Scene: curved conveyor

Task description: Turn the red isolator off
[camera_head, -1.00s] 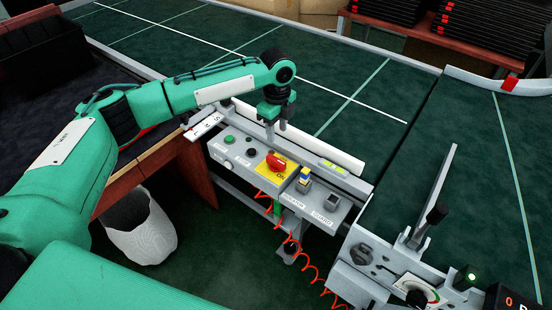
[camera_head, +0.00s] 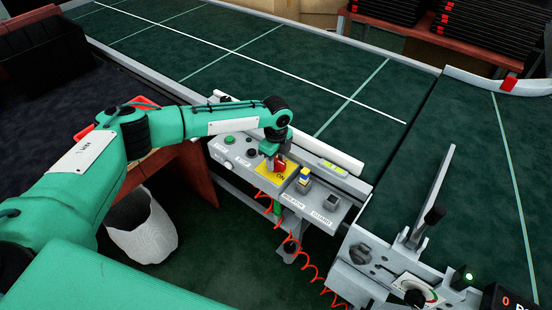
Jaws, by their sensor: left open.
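The red isolator (camera_head: 280,165) is a red rotary knob on a yellow plate (camera_head: 284,176) marked "ON", set in the grey control panel (camera_head: 232,152) beside the conveyor. My left gripper (camera_head: 273,160) is directly over the knob, its fingers pointing down at it. The fingers partly hide the knob. The gripper is open; whether a finger touches the knob cannot be told. My right gripper is not in view.
A coiled red cable (camera_head: 309,264) hangs below. The green conveyor belt (camera_head: 300,60) runs behind. A white bin (camera_head: 142,228) stands on the floor.

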